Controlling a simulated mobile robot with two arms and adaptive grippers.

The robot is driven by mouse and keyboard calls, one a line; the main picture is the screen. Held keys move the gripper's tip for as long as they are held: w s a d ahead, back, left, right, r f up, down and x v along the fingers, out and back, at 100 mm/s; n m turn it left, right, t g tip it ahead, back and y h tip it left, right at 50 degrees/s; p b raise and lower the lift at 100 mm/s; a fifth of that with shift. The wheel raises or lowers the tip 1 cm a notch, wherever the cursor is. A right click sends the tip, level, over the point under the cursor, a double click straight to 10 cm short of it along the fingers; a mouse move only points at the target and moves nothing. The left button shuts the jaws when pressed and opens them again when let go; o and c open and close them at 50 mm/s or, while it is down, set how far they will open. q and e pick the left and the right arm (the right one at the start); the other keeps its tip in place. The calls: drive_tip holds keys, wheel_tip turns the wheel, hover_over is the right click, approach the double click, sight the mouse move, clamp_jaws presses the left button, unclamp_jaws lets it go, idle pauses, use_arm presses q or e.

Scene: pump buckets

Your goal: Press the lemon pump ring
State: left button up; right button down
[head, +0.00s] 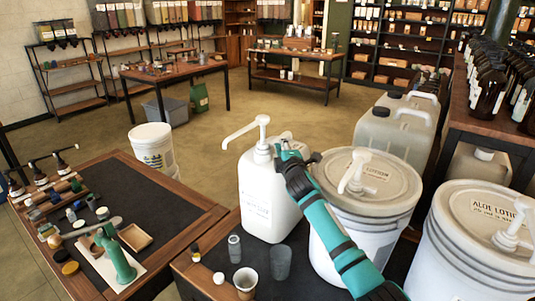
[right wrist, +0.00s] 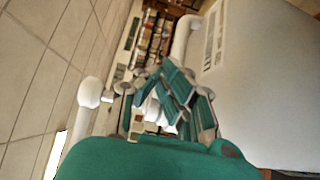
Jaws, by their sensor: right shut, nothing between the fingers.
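My teal right gripper (head: 284,150) is shut and empty, right beside the pump of a white jug (head: 262,205). The jug's white pump (head: 262,135) stands upright, with its spout pointing left. In the right wrist view, the closed fingers (right wrist: 170,100) are between a round white pump end (right wrist: 90,92) and a large pale container (right wrist: 265,75). I cannot tell if they touch the pump. A lidded white bucket (head: 345,225) with its own pump (head: 355,170) is behind my right forearm. No label reading lemon is legible. My left gripper is not in view.
An "Aloe Lotion" bucket (head: 480,250) stands at the right. A clear cup (head: 280,262), a bottle (head: 234,249) and a pale cup (head: 246,283) stand before the jug. A teal lever press (head: 117,262) sits on the left table. The floor behind is open.

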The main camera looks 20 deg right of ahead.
drive_tip(key=shift+w+d, duration=0.35)
drive_tip(key=shift+w, duration=0.2)
idle(0.4)
idle(0.5)
drive_tip(key=s+a, duration=0.1)
drive_tip(key=s, duration=1.1)
drive_tip(key=shift+a, duration=0.25)
drive_tip(key=shift+f, duration=0.1)
